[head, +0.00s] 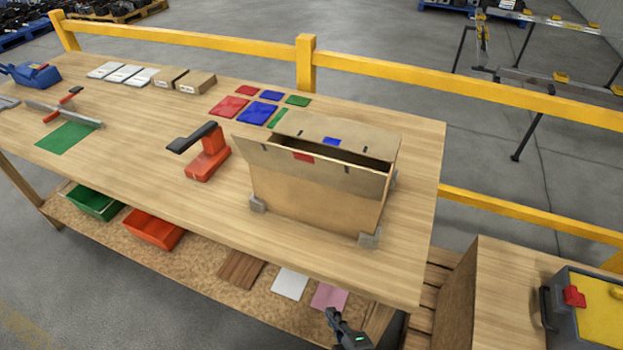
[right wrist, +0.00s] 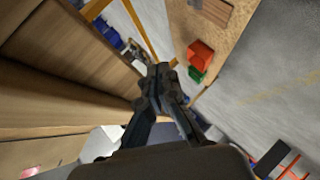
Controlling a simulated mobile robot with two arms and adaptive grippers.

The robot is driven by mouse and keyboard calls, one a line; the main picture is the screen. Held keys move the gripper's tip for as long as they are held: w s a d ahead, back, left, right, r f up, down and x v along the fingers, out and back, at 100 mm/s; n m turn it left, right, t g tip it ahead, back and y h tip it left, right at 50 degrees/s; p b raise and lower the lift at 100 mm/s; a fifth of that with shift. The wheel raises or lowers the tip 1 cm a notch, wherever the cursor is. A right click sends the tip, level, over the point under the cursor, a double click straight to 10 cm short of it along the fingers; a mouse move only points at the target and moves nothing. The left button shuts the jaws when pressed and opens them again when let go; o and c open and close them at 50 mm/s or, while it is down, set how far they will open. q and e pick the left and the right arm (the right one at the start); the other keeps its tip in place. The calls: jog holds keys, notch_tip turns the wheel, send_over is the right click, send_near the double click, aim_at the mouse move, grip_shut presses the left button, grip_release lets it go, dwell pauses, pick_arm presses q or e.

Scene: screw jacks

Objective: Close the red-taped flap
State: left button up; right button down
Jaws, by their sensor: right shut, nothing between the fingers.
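A cardboard box (head: 310,200) stands on the wooden workbench, with a dark gap open at its top. The red-taped flap (head: 270,158) is on its near side, open and tilted outward, with red tape (head: 303,156) at its upper edge. The blue-taped flap (head: 300,131) is on the far side behind the gap. My right gripper (head: 331,314) is shut and empty, low in front of the bench's near edge and apart from the box. It also shows in the right wrist view (right wrist: 161,72). My left gripper is not in view.
Grey blocks (head: 368,240) stand at the box's bottom corners. An orange tool (head: 206,155) with a dark handle stands left of the box. Coloured pads (head: 263,112) lie behind it. A lower shelf (head: 205,265) holds bins and sheets. A yellow rail (head: 400,72) runs behind the bench.

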jog(key=w+a+r+n+t+y+b, duration=0.1)
jog(key=a+r+n+t+y, duration=0.2)
jog(key=r, duration=1.5)
jog(key=n+t, duration=0.4)
send_near(301, 155)
jog(key=s+f, duration=0.2)
jog(key=s, duration=0.5)
jog(key=p+x, duration=0.2)
jog(key=x, duration=0.2)
jog(key=d+p+x, duration=0.1)
jog(key=p+x, duration=0.1)
jog(key=x, duration=0.2)
jog(key=p+x, duration=0.3)
jog(key=x, duration=0.1)
jog(key=shift+w+d+r, duration=0.15)
jog(key=shift+w+d, duration=0.5)
jog(key=shift+w, duration=0.05)
jog(key=shift+a+r, duration=0.1)
